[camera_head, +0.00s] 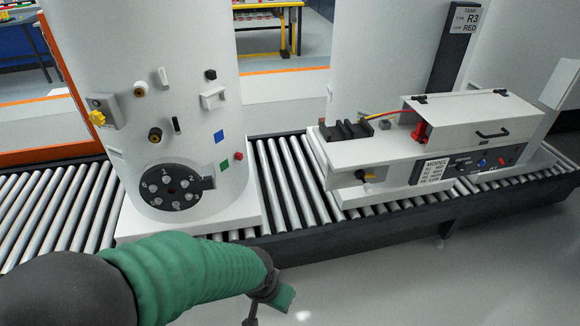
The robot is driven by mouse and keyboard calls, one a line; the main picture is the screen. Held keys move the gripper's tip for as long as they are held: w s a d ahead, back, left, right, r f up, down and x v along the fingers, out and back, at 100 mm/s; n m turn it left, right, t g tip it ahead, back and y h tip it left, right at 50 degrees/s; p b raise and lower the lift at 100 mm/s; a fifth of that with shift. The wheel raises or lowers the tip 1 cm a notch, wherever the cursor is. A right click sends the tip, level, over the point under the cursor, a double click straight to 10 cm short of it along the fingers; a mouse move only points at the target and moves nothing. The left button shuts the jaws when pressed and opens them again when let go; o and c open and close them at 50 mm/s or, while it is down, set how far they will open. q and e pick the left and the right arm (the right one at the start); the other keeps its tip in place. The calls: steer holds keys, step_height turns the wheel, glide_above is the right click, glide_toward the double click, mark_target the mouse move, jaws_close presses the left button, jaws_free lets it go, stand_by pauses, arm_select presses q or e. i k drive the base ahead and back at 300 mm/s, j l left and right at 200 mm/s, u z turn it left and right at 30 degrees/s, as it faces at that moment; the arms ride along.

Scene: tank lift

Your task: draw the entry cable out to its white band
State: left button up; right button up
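I cannot pick out the entry cable or a white band for certain. Thin yellow and red cables (385,114) run from a black ribbed block (345,131) towards a red part (420,131) at the lidded box (472,116) on the right. My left arm, in a green sleeve, comes in from the lower left. Its gripper (268,293) is small and dark at the bottom centre, in front of the conveyor and apart from the tank and box. I cannot see its fingers clearly. My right gripper is not in view.
A white tank (150,60) with a dark numbered round plate (171,188) and several fittings stands on the roller conveyor (285,180). Bare rollers lie between it and the box's base. A dark rail (390,229) edges the conveyor. The floor at the lower right is clear.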

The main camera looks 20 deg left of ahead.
mark_target(367, 187)
steer(key=i+l+u, duration=0.2)
steer(key=l+u, duration=0.25)
steer(key=i+l+u, duration=0.15)
steer(key=l+u, duration=1.1)
steer(key=l, duration=0.55)
steer(key=k+l, duration=0.1)
steer(key=l, duration=0.45)
steer(key=k+l+u, duration=0.1)
steer(key=l, duration=0.45)
steer(key=k+j, duration=0.1)
steer(key=k, duration=0.4)
